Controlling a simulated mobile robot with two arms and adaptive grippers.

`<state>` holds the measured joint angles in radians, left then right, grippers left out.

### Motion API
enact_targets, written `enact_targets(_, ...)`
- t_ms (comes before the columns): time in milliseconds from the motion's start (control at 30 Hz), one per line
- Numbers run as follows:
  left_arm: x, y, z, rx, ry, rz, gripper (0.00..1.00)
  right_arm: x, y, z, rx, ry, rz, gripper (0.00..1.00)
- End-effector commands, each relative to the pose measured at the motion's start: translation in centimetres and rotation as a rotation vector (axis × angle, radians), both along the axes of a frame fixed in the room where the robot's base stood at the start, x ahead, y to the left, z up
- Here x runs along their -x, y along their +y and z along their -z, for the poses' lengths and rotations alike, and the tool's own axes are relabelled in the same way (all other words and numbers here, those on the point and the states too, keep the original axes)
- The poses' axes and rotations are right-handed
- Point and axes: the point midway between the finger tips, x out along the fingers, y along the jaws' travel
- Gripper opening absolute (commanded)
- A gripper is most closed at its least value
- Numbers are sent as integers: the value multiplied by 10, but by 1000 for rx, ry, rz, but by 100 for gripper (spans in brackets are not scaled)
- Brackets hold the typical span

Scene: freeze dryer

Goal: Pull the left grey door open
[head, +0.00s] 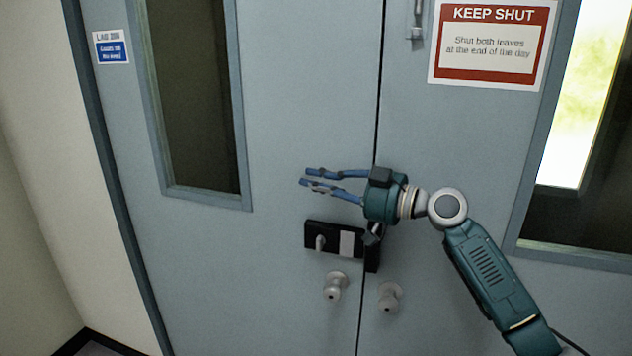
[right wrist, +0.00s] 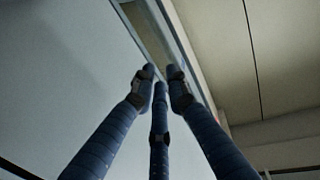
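The left grey door (head: 285,120) is shut, its edge meeting the right grey door (head: 470,150) at a dark seam. It has a tall, narrow window, a black plate (head: 311,229) with a small grey lever (head: 320,243) and a pale panel, and a round metal knob (head: 335,284) below. My right gripper (head: 308,179) is in front of the left door, above the black plate. Its blue fingers point left, empty, tips apart; I cannot tell whether they touch the door. In the right wrist view its three fingers (right wrist: 160,75) point past a pale surface. My left gripper is not in view.
The right door has its own round knob (head: 390,297), a bolt (head: 415,25) at the top, a red-and-white KEEP SHUT sign (head: 487,75) and a window. A small blue-and-white sign (head: 111,47) is on the left door. A pale wall (head: 45,180) stands left of the door frame.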

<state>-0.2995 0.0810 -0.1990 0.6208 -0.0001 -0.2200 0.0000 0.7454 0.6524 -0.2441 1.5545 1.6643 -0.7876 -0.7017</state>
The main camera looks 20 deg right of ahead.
Motion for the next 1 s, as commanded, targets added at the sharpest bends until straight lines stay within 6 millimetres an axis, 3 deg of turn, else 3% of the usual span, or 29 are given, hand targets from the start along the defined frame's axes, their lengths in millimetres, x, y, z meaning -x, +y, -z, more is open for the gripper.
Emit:
enact_targets(33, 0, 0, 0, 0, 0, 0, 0, 0, 0, 0, 0, 0, 0, 29)
enact_targets(233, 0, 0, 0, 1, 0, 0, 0, 0, 0, 0, 0, 0, 0, 69)
enact_targets(667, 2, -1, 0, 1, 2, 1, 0, 7, -9, 0, -1, 1, 2, 70)
enact_targets(1000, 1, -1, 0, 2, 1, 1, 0, 55, -57, 2, 1, 4, 2, 70)
